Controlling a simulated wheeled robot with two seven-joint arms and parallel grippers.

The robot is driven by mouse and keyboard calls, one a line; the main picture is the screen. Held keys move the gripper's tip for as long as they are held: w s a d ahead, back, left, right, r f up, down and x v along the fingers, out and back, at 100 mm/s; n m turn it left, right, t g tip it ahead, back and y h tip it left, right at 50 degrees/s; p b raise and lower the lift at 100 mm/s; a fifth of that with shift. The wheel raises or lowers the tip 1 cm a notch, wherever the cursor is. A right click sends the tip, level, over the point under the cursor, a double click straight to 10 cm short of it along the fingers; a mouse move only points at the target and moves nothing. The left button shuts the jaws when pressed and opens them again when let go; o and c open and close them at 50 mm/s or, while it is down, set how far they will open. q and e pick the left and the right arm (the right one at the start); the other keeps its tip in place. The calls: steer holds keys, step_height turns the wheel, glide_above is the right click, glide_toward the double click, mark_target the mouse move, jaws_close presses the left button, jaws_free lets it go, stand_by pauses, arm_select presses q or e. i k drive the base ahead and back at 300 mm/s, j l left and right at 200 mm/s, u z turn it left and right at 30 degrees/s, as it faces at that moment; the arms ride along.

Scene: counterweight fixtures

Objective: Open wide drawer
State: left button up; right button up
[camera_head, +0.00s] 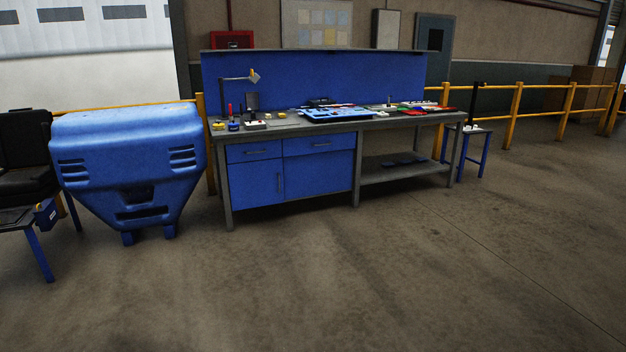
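A grey workbench (356,170) with a blue back panel stands across the floor ahead. Under its left half is a blue cabinet with two drawers side by side at the top. The right drawer (319,145) looks wider than the left drawer (254,151). Both drawers look shut, each with a small horizontal handle. Below them are blue door fronts (318,175). Neither of my grippers shows in the head view.
Open concrete floor (330,270) lies in front of the bench. A large blue moulded bin (128,150) and a dark chair (22,160) stand at the left. A small blue-legged stool (474,150) stands right of the bench. Yellow railings (515,115) run behind.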

mark_target(307, 145)
steer(key=i+z, duration=0.25)
steer(key=i, duration=4.95)
steer(key=i+u, duration=0.25)
steer(key=i, duration=0.25)
steer(key=i+l+u, duration=0.25)
steer(key=i, duration=0.25)
steer(key=i+l+u, duration=0.25)
steer(key=i, duration=0.25)
